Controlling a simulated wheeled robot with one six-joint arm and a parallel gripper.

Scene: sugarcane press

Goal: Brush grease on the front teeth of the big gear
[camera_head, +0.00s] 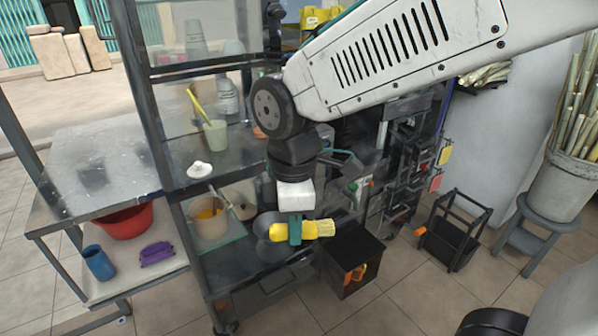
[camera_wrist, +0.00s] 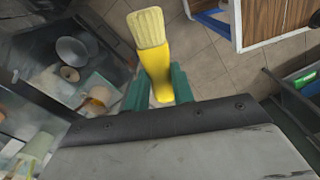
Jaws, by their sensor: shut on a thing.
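My gripper (camera_head: 295,232) is shut on a yellow brush (camera_head: 318,229). In the head view the brush lies roughly level, with its pale bristles pointing right. In the wrist view the brush (camera_wrist: 155,62) sticks out between the green fingers of my gripper (camera_wrist: 158,88), bristles away from the palm. The bristles touch nothing that I can make out. A tan pot (camera_head: 207,229) with yellow-orange contents stands on the lower shelf left of my gripper; whether it holds grease I cannot tell. I cannot make out the big gear; my arm covers part of the dark machinery behind.
A glass-sided shelf rack (camera_head: 165,165) stands left of my arm, with a pale green cup (camera_head: 215,137) on it. A red basin (camera_head: 125,220) is under the table at left. A black box (camera_head: 352,252) and a black frame (camera_head: 452,230) stand at right. Tiled floor is open in front.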

